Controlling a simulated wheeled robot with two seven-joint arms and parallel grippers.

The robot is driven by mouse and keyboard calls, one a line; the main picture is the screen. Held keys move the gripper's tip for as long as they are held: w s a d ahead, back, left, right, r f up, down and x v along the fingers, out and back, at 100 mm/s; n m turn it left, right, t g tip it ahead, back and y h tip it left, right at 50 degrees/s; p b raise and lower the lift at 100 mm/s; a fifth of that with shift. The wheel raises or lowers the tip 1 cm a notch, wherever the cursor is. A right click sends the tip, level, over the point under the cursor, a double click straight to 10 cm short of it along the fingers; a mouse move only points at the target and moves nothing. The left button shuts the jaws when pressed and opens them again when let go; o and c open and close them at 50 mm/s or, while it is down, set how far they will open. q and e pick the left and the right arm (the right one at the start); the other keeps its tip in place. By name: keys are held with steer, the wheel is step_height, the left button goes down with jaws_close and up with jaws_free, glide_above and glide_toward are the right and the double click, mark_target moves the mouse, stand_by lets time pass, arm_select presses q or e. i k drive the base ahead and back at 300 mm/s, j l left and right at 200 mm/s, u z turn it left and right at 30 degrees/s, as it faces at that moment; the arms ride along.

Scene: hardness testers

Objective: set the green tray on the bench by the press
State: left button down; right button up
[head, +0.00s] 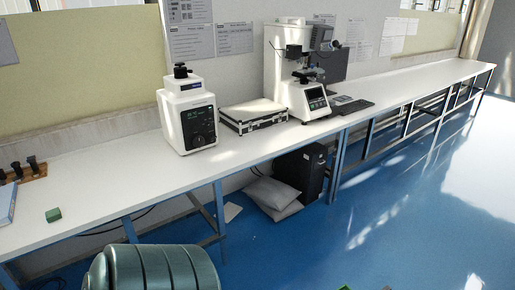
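The long white bench (110,180) runs from the lower left to the upper right. A white tester with a dark front panel (198,122) stands on it and may be the press. A second white tester with a screen (305,97) stands farther right. No green tray can be made out for sure. A small green block (53,214) lies on the bench at the left. A sliver of something green (345,287) shows at the bottom edge, mostly cut off. Neither of my grippers can be made out.
A silver-edged case (253,115) lies between the testers, with a keyboard (352,107) farther right. A ribbed teal object (150,270) stands in front of the bench. A black computer (301,172) and grey bags (272,197) are under it. Blue floor at right is clear.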

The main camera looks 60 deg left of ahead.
mark_target(117, 189)
steer(key=j+u, duration=0.1)
steer(key=u, duration=0.3)
steer(key=i+j+u, duration=0.1)
steer(key=u, duration=0.3)
steer(key=i+u, duration=0.1)
steer(key=u, duration=0.3)
steer(key=i+j+u, duration=0.1)
steer(key=u, duration=0.3)
steer(key=i+u, duration=0.1)
steer(key=u, duration=0.3)
steer(key=i+u, duration=0.2)
steer(key=u, duration=0.15)
steer(key=i+l+u, duration=0.15)
steer(key=u, duration=0.2)
steer(key=i+l+u, duration=0.15)
steer(key=u, duration=0.15)
steer(key=i+l+u, duration=0.15)
steer(key=i+l, duration=0.3)
steer(key=i+l+u, duration=0.2)
steer(key=i+l, duration=0.25)
steer(key=l, duration=0.2)
